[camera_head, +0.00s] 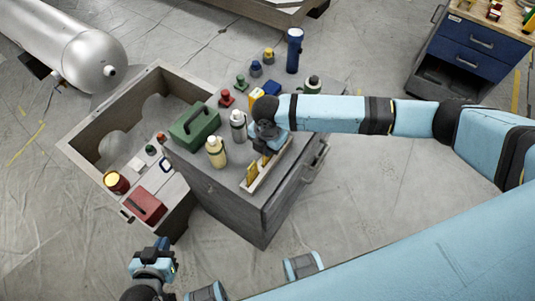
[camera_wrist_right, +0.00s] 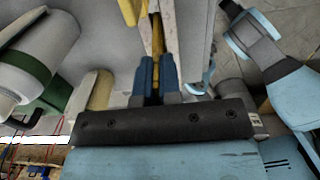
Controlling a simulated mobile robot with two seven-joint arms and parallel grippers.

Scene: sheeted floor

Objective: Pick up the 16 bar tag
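A narrow light tray (camera_head: 273,168) on the grey cabinet top holds upright yellow tags; one yellow tag (camera_head: 252,173) stands near its front end. My right gripper (camera_head: 268,143) reaches down over the tray. In the right wrist view its two blue fingers (camera_wrist_right: 157,72) are close together, with a thin yellow tag (camera_wrist_right: 157,38) filling the gap between them. Another yellow tag (camera_wrist_right: 130,10) stands beside it. No marking can be read, so I cannot tell which is the 16 bar tag. My left gripper (camera_head: 160,246) is low at the front, away from the cabinet; its fingers are unclear.
A blue flashlight (camera_head: 294,50) stands behind. A red box (camera_head: 146,207) lies on the lower left shelf. Floor at the front is clear.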

